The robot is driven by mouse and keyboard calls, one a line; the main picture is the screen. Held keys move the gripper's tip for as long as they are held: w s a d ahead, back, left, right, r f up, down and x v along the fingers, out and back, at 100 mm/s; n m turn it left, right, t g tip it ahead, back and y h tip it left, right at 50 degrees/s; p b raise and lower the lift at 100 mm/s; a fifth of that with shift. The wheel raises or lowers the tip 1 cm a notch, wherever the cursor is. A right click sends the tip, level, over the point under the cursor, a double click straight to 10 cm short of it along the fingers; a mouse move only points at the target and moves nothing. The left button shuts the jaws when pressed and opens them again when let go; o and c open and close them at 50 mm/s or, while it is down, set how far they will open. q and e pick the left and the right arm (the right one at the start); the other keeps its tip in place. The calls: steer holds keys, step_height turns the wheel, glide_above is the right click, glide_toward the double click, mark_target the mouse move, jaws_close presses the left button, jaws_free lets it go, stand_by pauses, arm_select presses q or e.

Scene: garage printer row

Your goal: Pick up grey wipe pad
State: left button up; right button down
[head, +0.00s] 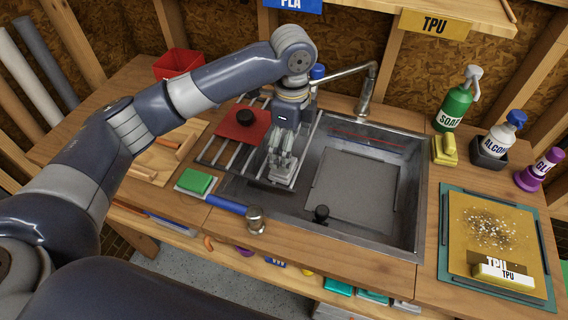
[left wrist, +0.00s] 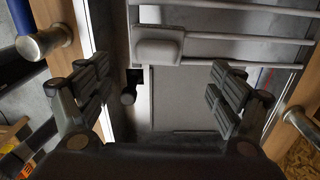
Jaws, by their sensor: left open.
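A grey pad (left wrist: 158,47) with rounded corners shows in the left wrist view, at the end of the metal bars of a rack (left wrist: 225,37). In the head view my left gripper hides it for the most part, and I cannot pick it out surely. My left gripper (head: 284,158) points down over the front end of the rack at the left side of the sink. In the left wrist view its fingers (left wrist: 160,88) are wide apart with nothing between them, and the pad lies ahead of the gap. My right gripper is not in view.
The sink basin (head: 398,212) lies right of the gripper, with a tap (head: 366,95) behind. A red plate (head: 243,123) with a black knob lies on the rack. Bottles stand at right.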

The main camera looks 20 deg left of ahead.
arm_select(q)
steer(key=shift+f, duration=0.75)
steer(key=f, duration=0.1)
steer(key=f+p, duration=0.1)
steer(key=a+f, duration=0.1)
steer(key=f, duration=0.1)
steer(key=shift+s+f, duration=0.1)
steer(key=shift+s, duration=0.15)
steer(key=shift+f, duration=0.45)
steer(key=c, duration=1)
